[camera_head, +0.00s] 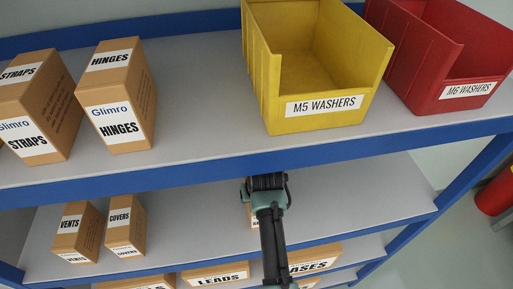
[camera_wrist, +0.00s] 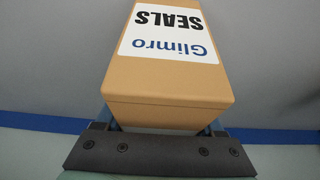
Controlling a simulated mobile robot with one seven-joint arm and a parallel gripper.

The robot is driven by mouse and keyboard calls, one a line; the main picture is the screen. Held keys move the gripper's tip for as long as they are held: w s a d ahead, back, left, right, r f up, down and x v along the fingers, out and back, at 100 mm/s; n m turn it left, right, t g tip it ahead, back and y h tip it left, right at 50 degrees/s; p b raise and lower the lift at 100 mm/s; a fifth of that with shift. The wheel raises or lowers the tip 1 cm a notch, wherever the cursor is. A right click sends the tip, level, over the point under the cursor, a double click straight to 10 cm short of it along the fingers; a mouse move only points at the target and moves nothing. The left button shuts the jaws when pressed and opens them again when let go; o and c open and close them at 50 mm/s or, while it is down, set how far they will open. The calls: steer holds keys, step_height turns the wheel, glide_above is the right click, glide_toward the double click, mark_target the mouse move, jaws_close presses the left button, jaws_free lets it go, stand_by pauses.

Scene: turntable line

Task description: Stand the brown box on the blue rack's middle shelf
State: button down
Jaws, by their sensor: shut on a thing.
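The brown box (camera_wrist: 170,85), labelled Glimro SEALS, fills the middle of the wrist view, its label upside down there. My gripper (camera_wrist: 162,126) is shut on it, one finger at each side of its near end. In the head view a sliver of the box (camera_head: 252,218) shows left of my arm; my wrist hides the rest and the fingers. The blue rack (camera_head: 200,178) has grey shelves with blue edges. The box shows against the middle shelf (camera_head: 345,192), below the top shelf's edge. I cannot tell whether it touches the shelf.
Boxes marked VENTS (camera_head: 78,232) and COVERS (camera_head: 125,226) stand left on the middle shelf, which is clear at right. The top shelf holds HINGES (camera_head: 118,95) and STRAPS (camera_head: 38,105) boxes, a yellow bin (camera_head: 310,75) and a red bin (camera_head: 440,60). Boxes including LEADS (camera_head: 216,274) sit lower.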

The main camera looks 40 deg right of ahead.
steer(key=shift+f, duration=0.2)
jaws_free()
steer(key=shift+s+r, duration=0.1)
steer(key=shift+r, duration=0.4)
steer(key=v, duration=0.2)
steer(key=shift+a+r, duration=0.1)
steer(key=shift+r, duration=0.2)
steer(key=s+a, duration=0.1)
steer(key=s, duration=0.2)
steer(key=s+a+b, duration=0.1)
steer(key=s+a, duration=0.1)
steer(key=s, duration=0.1)
steer(key=s+a+b, duration=0.1)
steer(key=s, duration=0.3)
steer(key=shift+a+f, duration=0.25)
steer(key=shift+a, duration=0.1)
steer(key=shift+s+a+r+b, duration=0.1)
steer(key=shift+s+a+b, duration=0.2)
steer(key=shift+s, duration=0.2)
